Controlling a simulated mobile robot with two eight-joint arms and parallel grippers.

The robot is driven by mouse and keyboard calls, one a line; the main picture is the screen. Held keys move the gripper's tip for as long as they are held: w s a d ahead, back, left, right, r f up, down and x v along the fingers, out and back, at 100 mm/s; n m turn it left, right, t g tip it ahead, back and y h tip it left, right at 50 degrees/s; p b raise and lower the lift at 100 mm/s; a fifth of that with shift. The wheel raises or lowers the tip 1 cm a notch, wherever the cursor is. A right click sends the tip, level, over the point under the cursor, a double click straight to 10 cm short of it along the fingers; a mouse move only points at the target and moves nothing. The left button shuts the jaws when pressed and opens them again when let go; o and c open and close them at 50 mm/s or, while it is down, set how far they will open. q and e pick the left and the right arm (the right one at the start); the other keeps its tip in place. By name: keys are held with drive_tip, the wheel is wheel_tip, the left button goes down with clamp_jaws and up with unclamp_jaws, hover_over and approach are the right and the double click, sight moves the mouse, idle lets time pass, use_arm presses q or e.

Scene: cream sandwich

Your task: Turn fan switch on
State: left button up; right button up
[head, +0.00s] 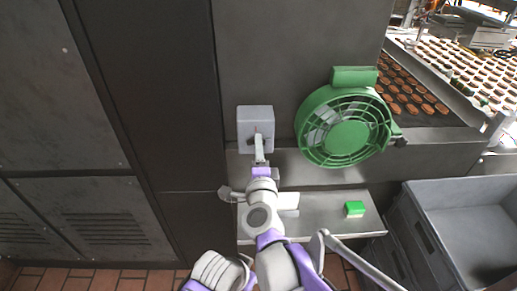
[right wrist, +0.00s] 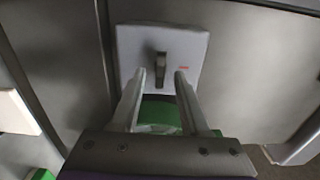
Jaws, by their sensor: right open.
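The fan switch is a pale grey square box (head: 255,115) on the dark wall, left of the green fan (head: 345,135). In the right wrist view its plate (right wrist: 190,48) carries a dark lever (right wrist: 160,64) and a small red mark. My right gripper (head: 258,138) is in front of the box and hides part of it. In the right wrist view the gripper (right wrist: 160,82) is open, its two fingers reaching toward the plate on either side of the lever. I cannot tell whether a finger touches the lever.
A metal shelf (head: 320,222) below the switch bears a green block (head: 355,208) and a white object (head: 288,200). Grey crates (head: 425,232) stand at the right. Dark cabinet panels fill the left. A conveyor with brown biscuits (head: 408,95) is behind the fan.

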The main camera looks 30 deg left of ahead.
drive_tip(key=v, duration=1.1)
drive_tip(key=shift+w, duration=0.1)
drive_tip(key=d+f+n+g+h+p, duration=0.1)
drive_tip(key=d+f+n+g, duration=0.15)
drive_tip(key=d+n, duration=0.45)
drive_tip(key=d+f+n+g+h+p, duration=0.1)
drive_tip(key=d+f+n+g+p, duration=0.15)
drive_tip(key=d, duration=0.85)
drive_tip(key=s+d+f+n+g+h, duration=0.1)
drive_tip(key=s+d+f, duration=0.4)
drive_tip(key=d, duration=0.5)
drive_tip(key=s+d+f+n+g+h+p, duration=0.1)
drive_tip(key=s+d+f+g+h, duration=0.3)
drive_tip(key=d, duration=0.6)
drive_tip(key=shift+s+d+f+h, duration=0.4)
drive_tip(key=shift+s+f+h, duration=0.25)
drive_tip(key=shift+s+h, duration=0.4)
